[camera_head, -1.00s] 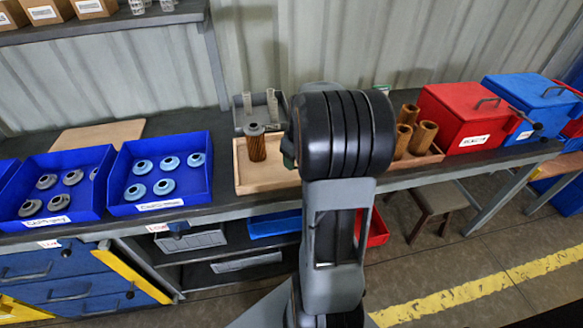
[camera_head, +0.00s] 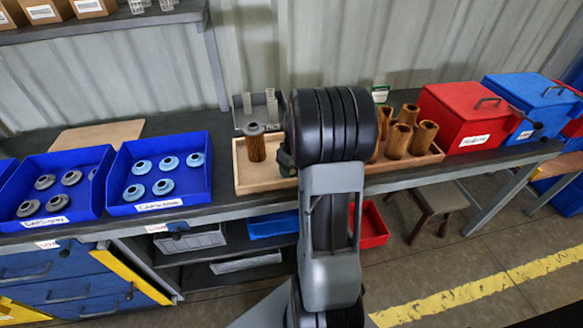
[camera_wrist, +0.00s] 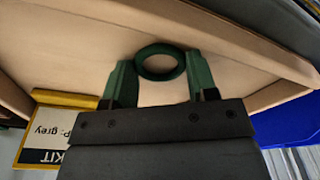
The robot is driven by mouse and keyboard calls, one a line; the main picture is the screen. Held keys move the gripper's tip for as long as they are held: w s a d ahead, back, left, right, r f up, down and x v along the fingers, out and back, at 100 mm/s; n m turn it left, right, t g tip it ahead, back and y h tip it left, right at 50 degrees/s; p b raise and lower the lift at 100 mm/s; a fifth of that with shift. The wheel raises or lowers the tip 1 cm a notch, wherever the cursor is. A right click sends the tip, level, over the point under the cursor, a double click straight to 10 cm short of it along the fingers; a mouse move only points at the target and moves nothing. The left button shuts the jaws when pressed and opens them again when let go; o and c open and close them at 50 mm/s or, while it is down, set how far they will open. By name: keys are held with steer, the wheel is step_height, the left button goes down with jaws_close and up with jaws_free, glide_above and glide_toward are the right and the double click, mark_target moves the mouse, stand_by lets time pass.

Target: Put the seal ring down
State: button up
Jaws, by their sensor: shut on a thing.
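A dark green seal ring (camera_wrist: 161,62) sits between the green fingertips of my gripper (camera_wrist: 160,72) in the wrist view. My gripper is shut on the ring. Bare wooden tray floor (camera_wrist: 95,35) shows beyond the ring; I cannot tell whether the ring touches it. In the head view my arm hides the ring and most of my gripper, which is at the wooden tray (camera_head: 247,182). One brown filter cartridge with a grey cap (camera_head: 256,143) stands upright in the tray's left part.
Several uncapped brown cartridges (camera_head: 397,141) stand at the tray's right end. A blue bin of light-blue caps (camera_head: 201,193) and one of grey caps (camera_head: 92,208) stand left. A red box (camera_head: 459,124) stands right. A kit card (camera_wrist: 50,135) is by the tray edge.

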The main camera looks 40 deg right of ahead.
steer(key=o, duration=0.6)
steer(key=shift+f, duration=0.1)
step_height(320, 180, up, 11)
steer(key=s+p, duration=0.1)
steer(key=shift+m+t, duration=0.5)
steer(key=shift+t, duration=0.3)
steer(key=s+a, duration=0.3)
steer(key=a, duration=0.4)
steer(key=s+a, duration=0.4)
steer(key=a, duration=0.3)
steer(key=s+a, duration=0.4)
steer(key=a, duration=0.3)
steer(key=shift+r, duration=0.25)
steer(key=shift+w, duration=0.1)
steer(key=shift+t, duration=0.3)
step_height(320, 180, up, 7)
steer(key=p, duration=0.6)
steer(key=shift+r+p, duration=0.1)
steer(key=shift+p, duration=0.25)
